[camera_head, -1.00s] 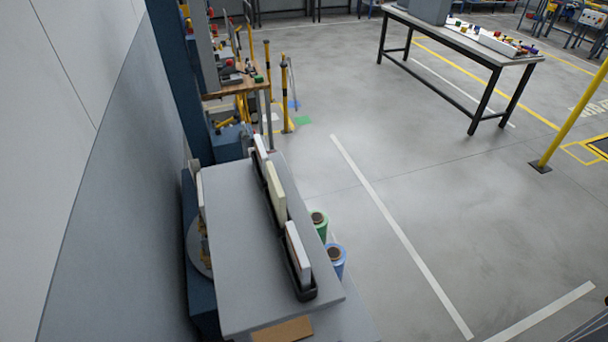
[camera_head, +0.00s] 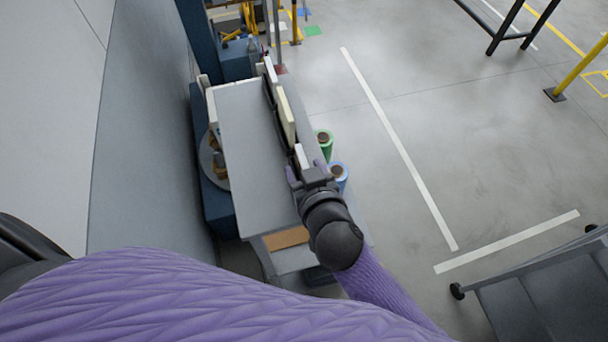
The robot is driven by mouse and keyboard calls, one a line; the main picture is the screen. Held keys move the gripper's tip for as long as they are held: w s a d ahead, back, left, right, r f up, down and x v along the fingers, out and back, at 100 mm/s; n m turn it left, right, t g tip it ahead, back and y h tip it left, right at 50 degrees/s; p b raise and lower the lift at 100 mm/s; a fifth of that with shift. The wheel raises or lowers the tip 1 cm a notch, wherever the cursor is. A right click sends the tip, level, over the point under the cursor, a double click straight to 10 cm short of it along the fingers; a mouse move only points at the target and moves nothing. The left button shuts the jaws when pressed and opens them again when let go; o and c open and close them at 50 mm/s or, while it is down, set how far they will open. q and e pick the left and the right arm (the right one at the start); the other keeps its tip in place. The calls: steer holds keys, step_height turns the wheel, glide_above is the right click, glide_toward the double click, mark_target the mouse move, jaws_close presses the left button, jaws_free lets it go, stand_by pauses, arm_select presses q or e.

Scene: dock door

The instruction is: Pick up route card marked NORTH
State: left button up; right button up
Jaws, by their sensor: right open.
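Several pale cards stand upright in dark holders in a row along the right side of the grey tabletop (camera_head: 250,150). There is a far card (camera_head: 270,69), a middle cream card (camera_head: 287,115) and a near white card (camera_head: 301,156). No lettering is readable, so I cannot tell which is marked NORTH. My right gripper (camera_head: 307,170) is open at the near card, its purple fingertips apart to the left and right of that card's near end. I cannot tell whether they touch it. The gripper hides the card's lower part and its holder. My left gripper is not in view.
A green roll (camera_head: 324,146) and a blue roll (camera_head: 340,178) stand just right of the tabletop. A grey wall (camera_head: 140,130) rises on the left. A dark cart (camera_head: 530,295) stands at lower right. The floor between cart and tabletop is clear.

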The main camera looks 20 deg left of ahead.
steer(key=shift+s+r, duration=0.1)
steer(key=shift+c, duration=0.9)
jaws_close()
stand_by(0.4)
